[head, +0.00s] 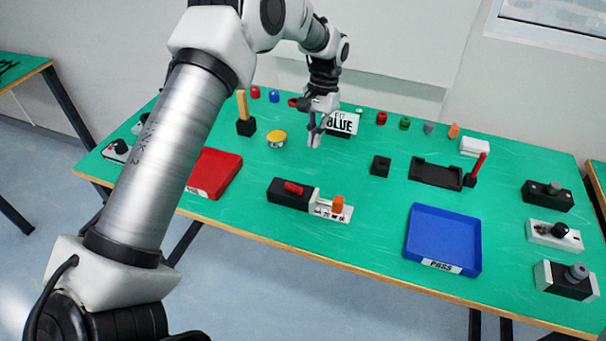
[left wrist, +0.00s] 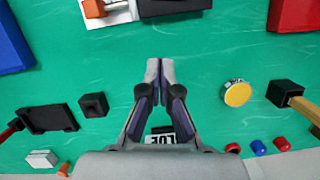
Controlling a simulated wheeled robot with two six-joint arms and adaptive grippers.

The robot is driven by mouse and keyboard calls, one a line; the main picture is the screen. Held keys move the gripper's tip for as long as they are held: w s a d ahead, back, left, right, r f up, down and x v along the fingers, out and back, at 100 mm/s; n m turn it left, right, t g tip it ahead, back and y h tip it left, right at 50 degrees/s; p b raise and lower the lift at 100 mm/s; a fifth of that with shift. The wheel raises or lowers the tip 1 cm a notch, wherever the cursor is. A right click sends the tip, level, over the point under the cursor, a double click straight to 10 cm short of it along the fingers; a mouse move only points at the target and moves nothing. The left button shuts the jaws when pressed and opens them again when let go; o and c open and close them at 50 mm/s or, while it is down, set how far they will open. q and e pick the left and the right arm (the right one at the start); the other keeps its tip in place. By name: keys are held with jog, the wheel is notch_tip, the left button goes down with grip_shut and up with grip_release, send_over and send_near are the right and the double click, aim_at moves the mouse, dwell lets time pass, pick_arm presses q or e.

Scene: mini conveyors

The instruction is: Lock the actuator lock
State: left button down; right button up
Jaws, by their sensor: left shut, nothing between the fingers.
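What looks like the actuator lock is a black block (head: 286,199) with a red lever (head: 293,188) on top, in the middle of the table's front half. A white plate (head: 322,210) with an orange block (head: 338,203) adjoins its right end. In the left wrist view the orange block (left wrist: 95,8) and black block (left wrist: 175,7) are cut off by the top edge. My left gripper (head: 314,139) is shut and empty, behind the device and apart from it. It also shows in the left wrist view (left wrist: 160,70). My right gripper is not in view.
A red tray (head: 233,178) lies left and a blue tray (head: 412,243) right of the device. A "FIT BLUE" sign (head: 343,123) stands behind my gripper. A yellow button (head: 277,138) and small black block (head: 380,166) flank it. Green table between gripper and device is clear.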

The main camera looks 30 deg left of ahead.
aim_at(303, 185)
pick_arm(q)
jog(key=x, duration=0.3)
jog(key=p+x, duration=0.1)
jog(key=x, duration=0.1)
jog(key=p+x, duration=0.1)
jog(key=x, duration=0.2)
jog(key=shift+s+f, duration=0.2)
jog(key=shift+s, duration=0.15)
jog(key=shift+s+d+r+p, duration=0.1)
jog(key=shift+s+p, duration=0.8)
jog(key=shift+s, duration=1)
jog(key=shift+w, duration=0.2)
jog(key=shift+s+d+m, duration=0.1)
jog(key=shift+s+m, duration=0.05)
jog(key=shift+m, duration=0.15)
jog(key=shift+m, duration=0.3)
